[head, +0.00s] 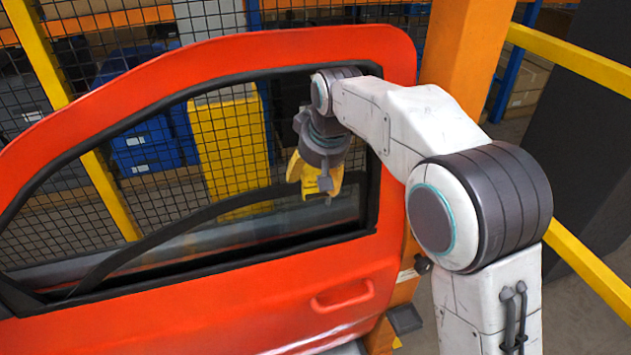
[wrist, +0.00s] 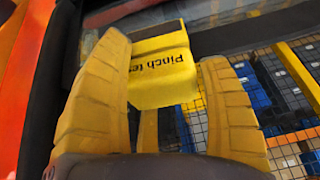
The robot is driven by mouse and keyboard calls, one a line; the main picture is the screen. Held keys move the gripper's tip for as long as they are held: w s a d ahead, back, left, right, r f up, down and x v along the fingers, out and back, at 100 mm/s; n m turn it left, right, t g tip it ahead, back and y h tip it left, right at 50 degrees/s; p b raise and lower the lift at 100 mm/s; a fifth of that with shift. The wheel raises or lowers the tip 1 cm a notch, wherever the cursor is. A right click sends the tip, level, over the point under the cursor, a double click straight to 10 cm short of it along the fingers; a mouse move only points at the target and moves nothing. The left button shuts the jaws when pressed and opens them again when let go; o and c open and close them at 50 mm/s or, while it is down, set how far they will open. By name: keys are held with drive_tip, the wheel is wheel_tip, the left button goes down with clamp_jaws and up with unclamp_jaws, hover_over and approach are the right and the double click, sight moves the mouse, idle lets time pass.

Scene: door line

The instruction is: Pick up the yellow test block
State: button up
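The yellow test block (wrist: 163,72) shows in the wrist view, with black lettering that reads "Pinch te" before it is cut off. It sits between the two ribbed yellow fingers of my gripper (wrist: 168,52). In the head view my gripper (head: 317,184) points down at the right part of the door's window opening. There the block is hard to tell from the yellow fingers. Whether it rests on anything is hidden.
An orange-red car door (head: 250,310) with a dark window frame stands close around my gripper. An orange post (head: 455,50) rises behind my arm. A wire fence with yellow posts, blue bins (head: 145,145) and a yellow panel (head: 230,150) lies beyond. Yellow rails (head: 575,65) run at right.

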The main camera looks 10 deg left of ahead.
drive_tip(key=c, duration=0.8)
drive_tip(key=shift+r, duration=0.15)
drive_tip(key=shift+c, duration=0.2)
